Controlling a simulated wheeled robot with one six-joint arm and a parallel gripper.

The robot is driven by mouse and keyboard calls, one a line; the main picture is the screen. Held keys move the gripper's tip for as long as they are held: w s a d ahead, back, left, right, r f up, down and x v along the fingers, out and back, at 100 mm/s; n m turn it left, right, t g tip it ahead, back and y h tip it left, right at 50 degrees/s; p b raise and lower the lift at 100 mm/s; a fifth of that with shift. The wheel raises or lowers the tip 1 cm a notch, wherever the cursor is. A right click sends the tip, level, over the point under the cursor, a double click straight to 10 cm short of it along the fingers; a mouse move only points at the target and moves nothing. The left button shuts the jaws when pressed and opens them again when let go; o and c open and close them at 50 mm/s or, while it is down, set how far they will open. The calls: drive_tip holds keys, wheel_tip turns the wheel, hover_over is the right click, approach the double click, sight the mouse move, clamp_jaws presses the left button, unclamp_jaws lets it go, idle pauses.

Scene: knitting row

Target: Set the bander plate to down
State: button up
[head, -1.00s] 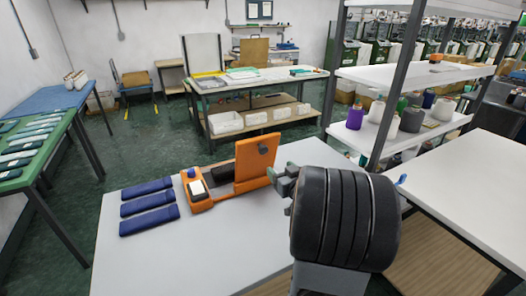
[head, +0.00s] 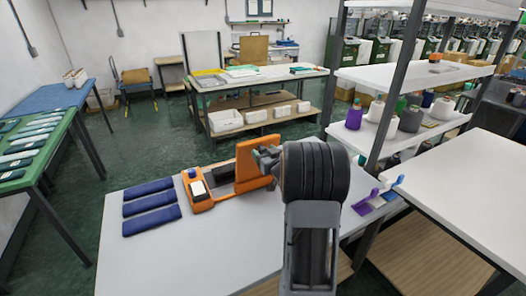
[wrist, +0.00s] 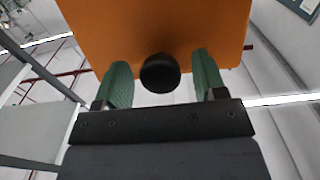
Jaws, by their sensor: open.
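The bander plate is an orange plate (head: 247,166) standing upright at the right end of the orange bander base (head: 197,199) on the near table. In the wrist view the plate (wrist: 150,25) fills the top middle, with a round black knob (wrist: 160,73) on its face. My gripper (wrist: 159,66) is open, its two green fingers on either side of the knob with a gap at each side.
Several dark blue bars (head: 151,207) lie left of the bander. A small item with purple and blue ends (head: 376,201) lies at the table's right edge. A shelf with yarn cones (head: 410,118) stands at the back right. The table's front left is bare.

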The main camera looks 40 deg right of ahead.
drive_tip(key=shift+w, duration=0.4)
